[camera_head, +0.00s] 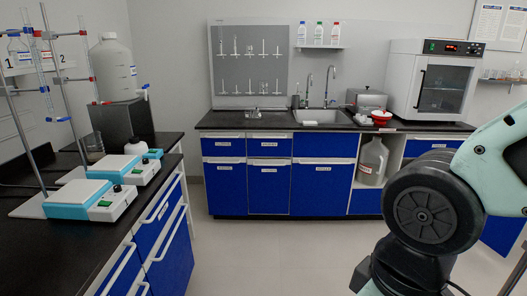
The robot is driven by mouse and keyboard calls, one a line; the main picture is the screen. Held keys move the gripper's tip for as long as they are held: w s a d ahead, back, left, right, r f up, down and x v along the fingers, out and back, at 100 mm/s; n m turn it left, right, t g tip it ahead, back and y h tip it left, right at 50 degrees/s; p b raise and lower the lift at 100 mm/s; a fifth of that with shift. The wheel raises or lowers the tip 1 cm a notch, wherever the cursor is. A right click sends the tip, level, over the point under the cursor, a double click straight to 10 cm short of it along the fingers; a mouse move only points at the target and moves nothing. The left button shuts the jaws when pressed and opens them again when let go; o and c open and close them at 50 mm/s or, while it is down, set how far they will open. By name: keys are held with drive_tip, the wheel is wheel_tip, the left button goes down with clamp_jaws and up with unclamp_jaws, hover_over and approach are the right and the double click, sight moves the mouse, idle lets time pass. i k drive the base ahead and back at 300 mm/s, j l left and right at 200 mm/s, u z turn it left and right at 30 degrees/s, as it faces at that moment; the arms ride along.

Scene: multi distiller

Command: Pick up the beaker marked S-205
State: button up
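I cannot make out a beaker marked S-205 in this view. A small clear glass vessel (95,145) stands on the left black bench, beside the dark block under the carboy; no marking on it is readable. My arm fills the right side of the view, with a round dark joint and pale links. The end of my arm runs out of the picture, and my gripper is not in view.
The left bench (75,262) holds two stirrer hotplates (95,200) with stands, and a large carboy (113,68). Across the room are a sink (320,118), blue cabinets (268,185) and a white oven (432,80). The floor (270,250) between is clear.

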sight(248, 111)
drive_tip(key=i+z, duration=0.1)
drive_tip(key=i, duration=1.85)
drive_tip(key=i+j+u, duration=0.1)
drive_tip(key=i+u, duration=0.2)
drive_tip(key=i, duration=0.25)
drive_tip(key=i+u, duration=0.25)
drive_tip(key=i, duration=0.3)
drive_tip(key=i+l+u, duration=0.3)
drive_tip(key=i, duration=0.25)
drive_tip(key=i+l+u, duration=0.15)
drive_tip(key=i+u, duration=0.15)
drive_tip(key=i, duration=0.2)
